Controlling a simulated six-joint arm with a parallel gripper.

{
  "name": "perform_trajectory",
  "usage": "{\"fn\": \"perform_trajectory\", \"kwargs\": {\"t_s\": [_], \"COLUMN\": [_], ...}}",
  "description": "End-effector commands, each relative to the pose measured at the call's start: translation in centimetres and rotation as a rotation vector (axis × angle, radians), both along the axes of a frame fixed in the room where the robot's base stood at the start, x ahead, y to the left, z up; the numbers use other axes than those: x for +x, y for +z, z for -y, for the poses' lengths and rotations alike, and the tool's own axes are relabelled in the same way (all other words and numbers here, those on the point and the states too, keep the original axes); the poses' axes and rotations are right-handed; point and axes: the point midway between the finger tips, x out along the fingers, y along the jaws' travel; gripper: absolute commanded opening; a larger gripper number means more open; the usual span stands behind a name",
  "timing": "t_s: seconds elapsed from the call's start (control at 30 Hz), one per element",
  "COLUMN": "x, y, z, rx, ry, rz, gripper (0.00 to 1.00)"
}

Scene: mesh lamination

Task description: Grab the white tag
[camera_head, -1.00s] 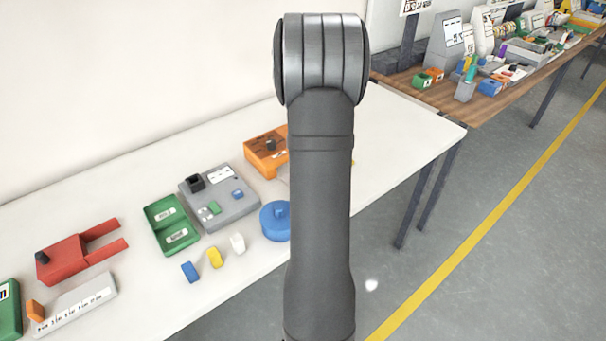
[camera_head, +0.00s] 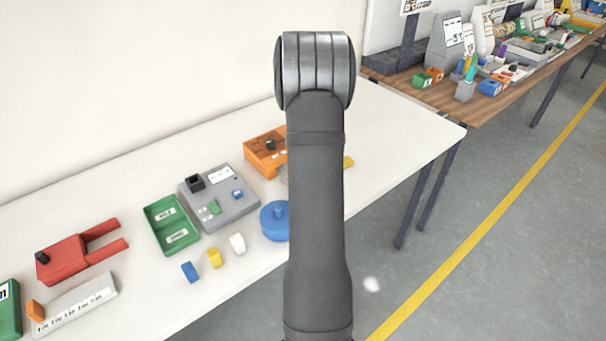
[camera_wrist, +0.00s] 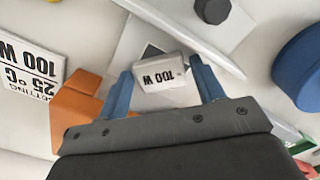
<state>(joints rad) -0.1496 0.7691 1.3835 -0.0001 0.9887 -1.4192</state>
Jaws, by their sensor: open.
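In the wrist view, a white tag (camera_wrist: 163,78) printed "100 W" lies between the two blue fingers of my gripper (camera_wrist: 160,80). The fingers are open, one on each side of the tag. A small gap shows at the right finger; I cannot tell whether the left one touches. The tag is by a light grey plate with a black knob (camera_wrist: 212,10). In the head view my arm hides the gripper and this spot. A small white piece (camera_head: 238,243) stands there beside a yellow piece (camera_head: 214,258) and a blue piece (camera_head: 190,271).
An orange block (camera_wrist: 78,105) is close to the left finger, beside a printed "25 °C, 100 W" card (camera_wrist: 30,70). A blue round object (camera_wrist: 300,68) is at right. The head view shows a grey device (camera_head: 235,205), green tray (camera_head: 170,225) and orange box (camera_head: 262,152).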

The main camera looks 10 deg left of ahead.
Motion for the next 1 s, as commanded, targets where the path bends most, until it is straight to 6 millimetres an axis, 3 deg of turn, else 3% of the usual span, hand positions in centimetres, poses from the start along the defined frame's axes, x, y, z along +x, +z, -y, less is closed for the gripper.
{"fn": "perform_trajectory", "kwargs": {"t_s": [0.07, 0.23, 0.3, 0.67, 0.9, 1.0], "x": [0.0, 0.0, 0.0, 0.0, 0.0, -0.9], "y": [0.0, 0.0, 0.0, 0.8, 4.6, 5.7], "z": [0.0, 0.0, 0.0, 0.0, 0.1, 2.4], "rx": [0.0, 0.0, 0.0, 0.0, 0.001, 0.0], "ry": [0.0, 0.0, 0.0, 0.0, 0.0, -0.005], "rz": [0.0, 0.0, 0.0, 0.002, 0.004, 0.002], "gripper": [0.62, 0.3, 0.25, 0.24, 0.24, 0.24]}}
